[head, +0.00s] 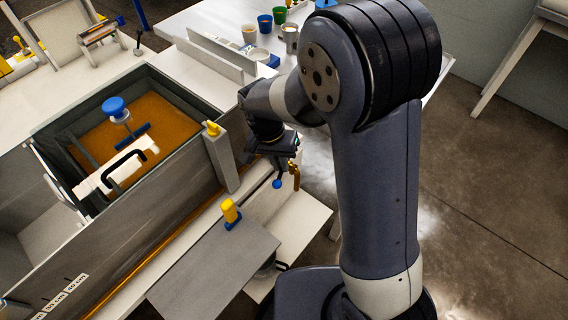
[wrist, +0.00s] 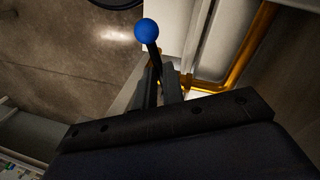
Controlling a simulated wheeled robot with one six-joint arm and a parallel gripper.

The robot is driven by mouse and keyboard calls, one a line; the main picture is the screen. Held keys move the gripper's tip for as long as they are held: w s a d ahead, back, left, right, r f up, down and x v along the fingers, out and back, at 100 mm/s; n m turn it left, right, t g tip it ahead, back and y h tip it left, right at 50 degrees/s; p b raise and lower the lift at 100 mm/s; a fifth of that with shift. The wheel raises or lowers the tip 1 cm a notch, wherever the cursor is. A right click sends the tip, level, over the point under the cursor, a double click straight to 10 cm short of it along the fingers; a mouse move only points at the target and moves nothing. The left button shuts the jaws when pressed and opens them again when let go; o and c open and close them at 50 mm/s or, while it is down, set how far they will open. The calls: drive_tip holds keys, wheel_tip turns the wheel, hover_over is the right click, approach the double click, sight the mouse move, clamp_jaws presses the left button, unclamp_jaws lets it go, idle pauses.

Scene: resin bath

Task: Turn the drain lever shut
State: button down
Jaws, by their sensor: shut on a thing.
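The drain lever (wrist: 148,30) shows in the wrist view as a dark stem ending in a blue ball knob. Its blue knob (head: 277,184) also shows in the head view, just below my gripper (head: 281,165), at the right end of the bath. In the wrist view my gripper (wrist: 163,88) is shut on the lever's stem, with the knob sticking out past the fingertips. The lever's lower part and pivot are hidden by the fingers. A brass-coloured pipe (head: 294,178) hangs beside the lever. The bath (head: 160,200) is a grey walled tank with amber resin.
A yellow-topped post (head: 222,160) stands at the bath's near right corner, close to my wrist. A grey panel (head: 215,265) with a yellow-and-blue knob (head: 231,211) lies in front. Several coloured cups (head: 265,22) stand on the back table. The floor at right is clear.

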drive_tip(key=shift+w+a+m, duration=0.15)
drive_tip(key=shift+a+m, duration=0.1)
drive_tip(key=shift+m, duration=0.5)
drive_tip(key=shift+w+a+m, duration=0.15)
drive_tip(key=shift+a+m, duration=0.05)
drive_tip(key=shift+m, duration=0.55)
drive_tip(key=shift+g, duration=0.3)
drive_tip(key=c, duration=1.5)
unclamp_jaws()
drive_tip(key=s+d+v, duration=0.1)
drive_tip(key=d+v, duration=0.1)
drive_tip(key=v, duration=0.7)
drive_tip(key=shift+a+r+b, duration=0.2)
drive_tip(key=shift+r+b, duration=0.15)
drive_tip(key=shift+r, duration=0.25)
drive_tip(key=shift+w, duration=0.1)
